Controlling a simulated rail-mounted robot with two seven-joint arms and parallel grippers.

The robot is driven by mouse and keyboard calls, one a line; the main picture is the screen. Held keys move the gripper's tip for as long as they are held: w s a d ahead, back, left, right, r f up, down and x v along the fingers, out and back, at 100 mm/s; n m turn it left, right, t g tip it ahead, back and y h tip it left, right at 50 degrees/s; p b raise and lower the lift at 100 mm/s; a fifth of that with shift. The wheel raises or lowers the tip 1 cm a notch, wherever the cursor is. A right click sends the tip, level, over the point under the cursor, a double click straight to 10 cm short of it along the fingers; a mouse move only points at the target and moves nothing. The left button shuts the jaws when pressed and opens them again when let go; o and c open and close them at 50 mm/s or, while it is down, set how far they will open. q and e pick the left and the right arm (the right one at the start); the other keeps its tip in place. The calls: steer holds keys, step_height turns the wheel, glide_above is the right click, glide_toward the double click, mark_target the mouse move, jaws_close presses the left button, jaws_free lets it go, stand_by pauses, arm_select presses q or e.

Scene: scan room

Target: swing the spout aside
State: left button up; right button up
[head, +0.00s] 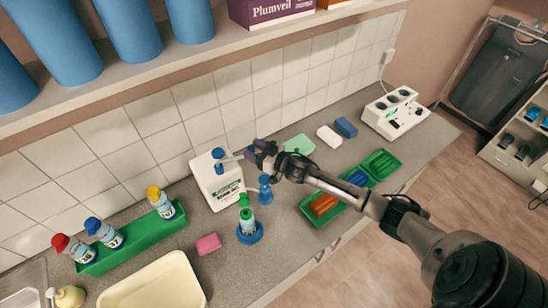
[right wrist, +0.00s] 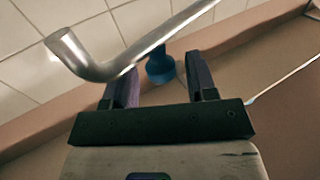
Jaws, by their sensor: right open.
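A white canister (head: 212,186) with a printed label stands on the counter against the tiled wall. It has a blue cap (head: 218,153), and a thin grey spout (head: 233,158) runs from the cap toward my right gripper. My right gripper (head: 252,154) is at the spout's outer end. In the right wrist view my right gripper (right wrist: 162,82) is open. There a bent metal tube (right wrist: 118,62), apparently the spout, crosses just ahead of the fingertips. A blue knob (right wrist: 160,68) shows between and beyond the fingers. I cannot tell whether the fingers touch the tube. My left gripper is not in view.
A blue pump bottle (head: 265,190) and a green-topped bottle (head: 247,219) on a blue base stand close by. A pink sponge (head: 208,244), a green bottle rack (head: 135,243) and green trays (head: 380,163) lie around. A shelf (head: 150,80) overhangs the back.

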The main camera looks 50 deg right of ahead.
steer(key=b+v, duration=0.2)
steer(key=v, duration=1)
steer(key=shift+s, duration=0.3)
